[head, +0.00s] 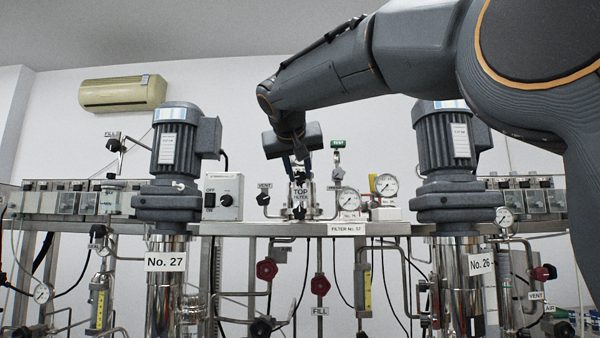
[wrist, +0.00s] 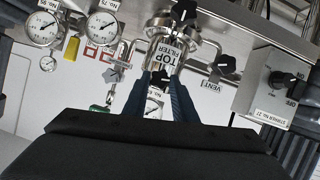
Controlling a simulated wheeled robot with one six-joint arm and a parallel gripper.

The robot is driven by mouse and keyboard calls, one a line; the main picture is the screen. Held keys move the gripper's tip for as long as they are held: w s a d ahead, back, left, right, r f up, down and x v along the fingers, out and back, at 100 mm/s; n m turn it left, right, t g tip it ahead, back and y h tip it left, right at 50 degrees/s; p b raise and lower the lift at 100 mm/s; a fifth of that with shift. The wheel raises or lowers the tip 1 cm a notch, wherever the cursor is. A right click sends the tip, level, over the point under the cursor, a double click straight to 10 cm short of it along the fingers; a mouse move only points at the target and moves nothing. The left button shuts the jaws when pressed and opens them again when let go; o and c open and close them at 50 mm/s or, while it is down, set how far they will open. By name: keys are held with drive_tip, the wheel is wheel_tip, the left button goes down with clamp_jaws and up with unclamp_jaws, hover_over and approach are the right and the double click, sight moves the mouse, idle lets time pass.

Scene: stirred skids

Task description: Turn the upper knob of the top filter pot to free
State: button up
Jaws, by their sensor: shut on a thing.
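The top filter pot (head: 301,193) is a small shiny metal vessel labelled TOP FILTER, standing on the shelf in the middle of the head view. In the wrist view the pot (wrist: 174,38) appears upside down at the top centre. My gripper (head: 301,163) reaches down from above to the top of the pot. In the wrist view its two blue-grey fingers (wrist: 161,80) lie close at the pot's upper end, shut on the upper knob.
Black valve knobs flank the pot, one by the VENT tag (head: 263,199). Pressure gauges (head: 386,185) stand to the right and a switch box (head: 223,197) to the left. Large stirrer motors (head: 175,150) (head: 446,150) rise on both sides. Pipes and red knobs hang below the shelf.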

drive_tip(key=shift+a+n+h, duration=0.1)
drive_tip(key=shift+n+h, duration=0.3)
drive_tip(key=shift+n, duration=0.2)
idle(0.3)
drive_tip(key=o, duration=1.1)
drive_tip(key=shift+c, duration=0.2)
drive_tip(key=b+v, duration=0.3)
drive_tip(key=v, duration=0.4)
drive_tip(key=shift+s, duration=0.35)
drive_tip(key=shift+a, duration=0.1)
drive_tip(key=shift+s, duration=0.1)
